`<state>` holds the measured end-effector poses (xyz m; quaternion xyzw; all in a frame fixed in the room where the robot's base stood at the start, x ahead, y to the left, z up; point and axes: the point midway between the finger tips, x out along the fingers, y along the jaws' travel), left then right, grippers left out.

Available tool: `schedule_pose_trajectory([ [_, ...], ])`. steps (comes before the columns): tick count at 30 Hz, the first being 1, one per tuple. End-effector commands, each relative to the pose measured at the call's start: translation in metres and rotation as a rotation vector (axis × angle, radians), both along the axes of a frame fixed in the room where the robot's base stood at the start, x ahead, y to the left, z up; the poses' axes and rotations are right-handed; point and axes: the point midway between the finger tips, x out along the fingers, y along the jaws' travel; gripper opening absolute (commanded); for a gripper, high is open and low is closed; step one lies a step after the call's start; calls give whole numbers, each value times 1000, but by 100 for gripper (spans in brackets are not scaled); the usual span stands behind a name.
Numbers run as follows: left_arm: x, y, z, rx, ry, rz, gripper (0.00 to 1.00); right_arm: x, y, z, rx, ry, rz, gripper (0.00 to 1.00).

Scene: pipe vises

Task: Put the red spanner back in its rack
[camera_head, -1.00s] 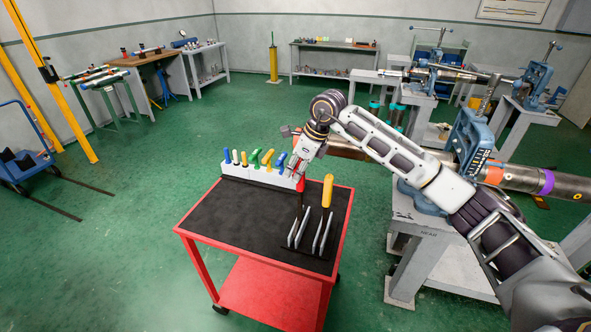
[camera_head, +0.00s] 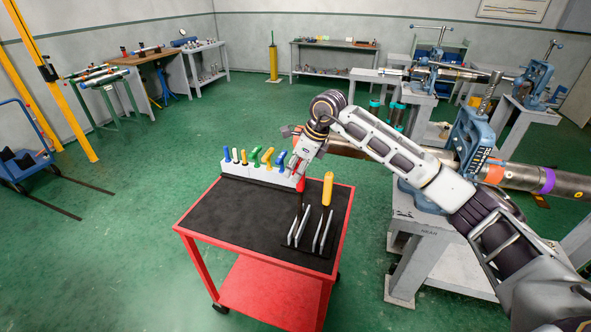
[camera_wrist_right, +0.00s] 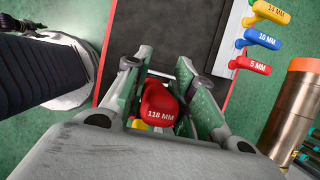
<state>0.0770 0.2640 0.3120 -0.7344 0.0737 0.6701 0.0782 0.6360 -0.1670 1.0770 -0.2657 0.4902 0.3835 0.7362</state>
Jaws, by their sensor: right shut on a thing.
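The red spanner (camera_wrist_right: 158,105), marked 118 MM, is between the fingers of my right gripper (camera_head: 301,168), which is shut on it. In the head view its red handle (camera_head: 300,183) shows just below the fingers, upright above the red cart. Its lower end is hard to make out against the dark mat. The spanner rack (camera_head: 312,238), a dark base with several upright metal plates, stands at the cart's front right, below the spanner. A yellow-handled spanner (camera_head: 328,188) stands upright at this rack. My left gripper is not in view.
The red cart (camera_head: 250,268) has a black top, clear at its left and middle. A white holder (camera_head: 262,175) with several coloured handles lines its back edge. A blue pipe vise (camera_head: 468,140) with a pipe (camera_head: 552,183) stands right of the cart.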

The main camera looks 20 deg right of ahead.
Motion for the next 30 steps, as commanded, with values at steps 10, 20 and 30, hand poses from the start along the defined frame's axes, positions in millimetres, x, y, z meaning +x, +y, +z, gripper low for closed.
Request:
schedule_pose_trajectory([
  [10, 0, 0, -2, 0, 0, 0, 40, 0, 0, -2, 1, -2, 0, 0],
  [20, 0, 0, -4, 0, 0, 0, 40, 0, 0, -5, 1, -2, 0, 0],
  [30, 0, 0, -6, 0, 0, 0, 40, 0, 0, -8, 1, -2, 0, 0],
])
